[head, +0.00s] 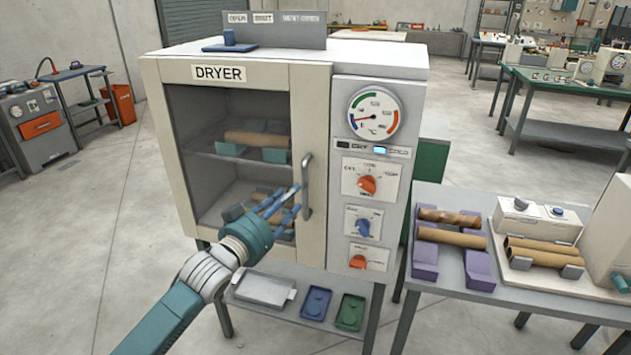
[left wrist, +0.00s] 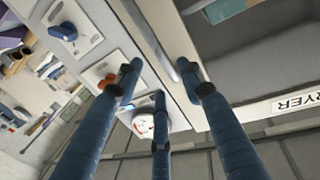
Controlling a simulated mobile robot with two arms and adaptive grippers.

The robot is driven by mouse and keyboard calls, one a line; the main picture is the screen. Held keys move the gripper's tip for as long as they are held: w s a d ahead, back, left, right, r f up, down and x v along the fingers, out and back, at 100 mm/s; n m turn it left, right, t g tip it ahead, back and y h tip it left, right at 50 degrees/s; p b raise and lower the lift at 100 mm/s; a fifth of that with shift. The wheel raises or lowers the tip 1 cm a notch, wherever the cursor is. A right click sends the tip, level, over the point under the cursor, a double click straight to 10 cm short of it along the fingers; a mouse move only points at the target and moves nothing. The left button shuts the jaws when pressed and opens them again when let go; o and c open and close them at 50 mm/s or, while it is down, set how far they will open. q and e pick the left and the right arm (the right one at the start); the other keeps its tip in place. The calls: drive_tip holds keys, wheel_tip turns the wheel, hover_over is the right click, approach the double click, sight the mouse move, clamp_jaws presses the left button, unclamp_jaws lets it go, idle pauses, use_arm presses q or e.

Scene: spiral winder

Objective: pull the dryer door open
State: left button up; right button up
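The dryer (head: 365,58) is a beige cabinet with a window door (head: 270,75) on its front, and the door looks closed. The door's vertical grey handle (head: 307,187) is on the right side of the door frame. My left gripper (head: 295,199) is just left of the handle, in front of the window, with its blue fingers pointing at it. In the left wrist view, the fingers (left wrist: 158,80) are spread apart in front of the door frame, with one fingertip close to the handle. I cannot tell whether it touches. My right gripper is not in view.
Right of the door is a control panel with a gauge (head: 374,113) and knobs. A shelf with trays (head: 350,312) is below the dryer. A side table (head: 448,291) with brown rolls stands at the right. Open floor (head: 80,230) lies left of the dryer.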

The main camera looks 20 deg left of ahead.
sight(305, 184)
use_arm(q)
drive_tip(key=p+x, duration=0.1)
drive_tip(key=x, duration=0.7)
drive_tip(key=shift+p, duration=0.35)
drive_tip(key=shift+w+d, duration=0.2)
drive_tip(key=shift+w, duration=0.45)
drive_tip(key=shift+c, duration=0.5)
clamp_jaws()
